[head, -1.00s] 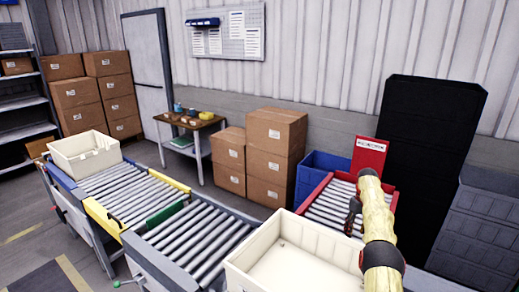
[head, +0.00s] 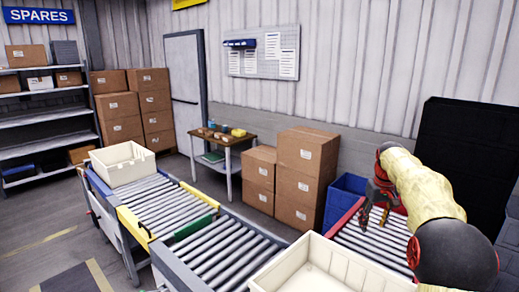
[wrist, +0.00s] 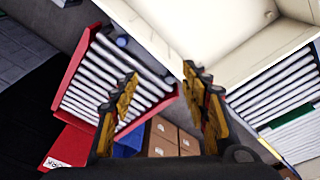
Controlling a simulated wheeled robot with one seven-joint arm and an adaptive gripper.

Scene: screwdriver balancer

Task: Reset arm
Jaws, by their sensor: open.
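My gripper (head: 376,219) hangs in the head view over the red-framed roller conveyor (head: 355,232), beside the near cream tote (head: 337,265). In the wrist view my gripper (wrist: 160,78) shows two yellow-and-black fingers spread apart with nothing between them. The red-framed conveyor (wrist: 75,85) lies beyond the left finger there, and the near cream tote (wrist: 205,45) fills the top right. The inside of that tote shows only partly in the head view, and I see nothing in that part. My arm covers part of the right side.
A second cream tote (head: 122,172) stands at the far left end of the grey roller conveyor (head: 225,255). Stacked cartons (head: 307,180), a blue bin (head: 346,190) and a tall black panel (head: 465,150) stand behind. A small table (head: 222,143) is near the door.

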